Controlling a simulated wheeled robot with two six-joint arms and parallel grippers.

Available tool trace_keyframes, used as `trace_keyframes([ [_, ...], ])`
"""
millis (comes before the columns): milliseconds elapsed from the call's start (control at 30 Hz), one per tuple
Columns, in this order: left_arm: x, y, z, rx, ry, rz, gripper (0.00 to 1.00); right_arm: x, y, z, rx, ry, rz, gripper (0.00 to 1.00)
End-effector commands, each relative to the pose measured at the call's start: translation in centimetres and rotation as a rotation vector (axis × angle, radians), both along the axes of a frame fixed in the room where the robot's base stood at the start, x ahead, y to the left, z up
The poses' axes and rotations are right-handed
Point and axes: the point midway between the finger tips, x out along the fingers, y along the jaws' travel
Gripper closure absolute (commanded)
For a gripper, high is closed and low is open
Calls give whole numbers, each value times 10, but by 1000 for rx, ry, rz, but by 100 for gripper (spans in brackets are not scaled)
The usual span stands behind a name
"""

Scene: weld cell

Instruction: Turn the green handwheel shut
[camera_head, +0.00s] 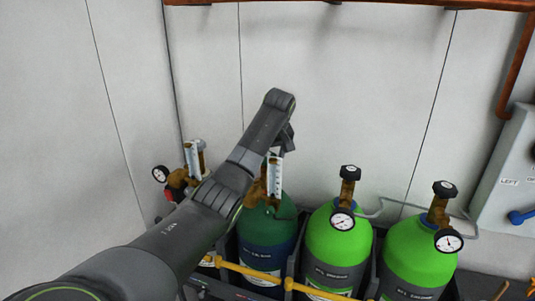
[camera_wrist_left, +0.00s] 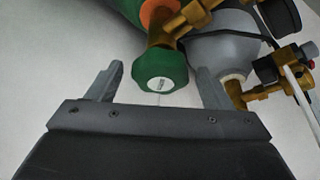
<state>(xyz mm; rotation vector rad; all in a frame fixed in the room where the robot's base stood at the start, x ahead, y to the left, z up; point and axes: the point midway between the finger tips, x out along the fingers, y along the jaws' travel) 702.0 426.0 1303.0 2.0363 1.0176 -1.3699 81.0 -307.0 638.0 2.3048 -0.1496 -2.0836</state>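The green handwheel (camera_wrist_left: 160,71) shows in the left wrist view, on a brass valve (camera_wrist_left: 180,22) with an orange collar at the neck of a dark green cylinder (camera_wrist_left: 118,8). My left gripper (camera_wrist_left: 160,84) is open, with one finger to each side of the handwheel and visible gaps between. In the head view my left arm reaches across, and its gripper end (camera_head: 287,137) is above the dark green cylinder (camera_head: 266,224); the fingers are not clear there. The handwheel is hidden in the head view. My right gripper is in neither view.
Two bright green cylinders (camera_head: 338,246) (camera_head: 421,263) with black knobs and gauges stand to the right. A yellow bar (camera_head: 233,267) runs in front. A gauge (camera_head: 160,174) and brass regulator are at left. In the wrist view a grey cylinder (camera_wrist_left: 212,50) and regulator (camera_wrist_left: 246,94) crowd the right finger.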

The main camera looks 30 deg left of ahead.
Motion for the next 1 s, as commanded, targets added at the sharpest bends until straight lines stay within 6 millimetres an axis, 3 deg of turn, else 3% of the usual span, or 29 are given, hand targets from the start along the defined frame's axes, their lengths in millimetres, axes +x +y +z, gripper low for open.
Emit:
trace_keyframes([
  [67, 0, 0, 0, 0, 0, 0, 37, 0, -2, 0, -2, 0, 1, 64],
  [300, 0, 0, 0, 0, 0, 0, 69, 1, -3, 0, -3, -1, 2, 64],
  [667, 0, 1, 1, 1, -1, -50, 69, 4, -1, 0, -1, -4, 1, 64],
  [1000, -2, 4, 1, 3, -2, -289, 69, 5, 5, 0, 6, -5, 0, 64],
])
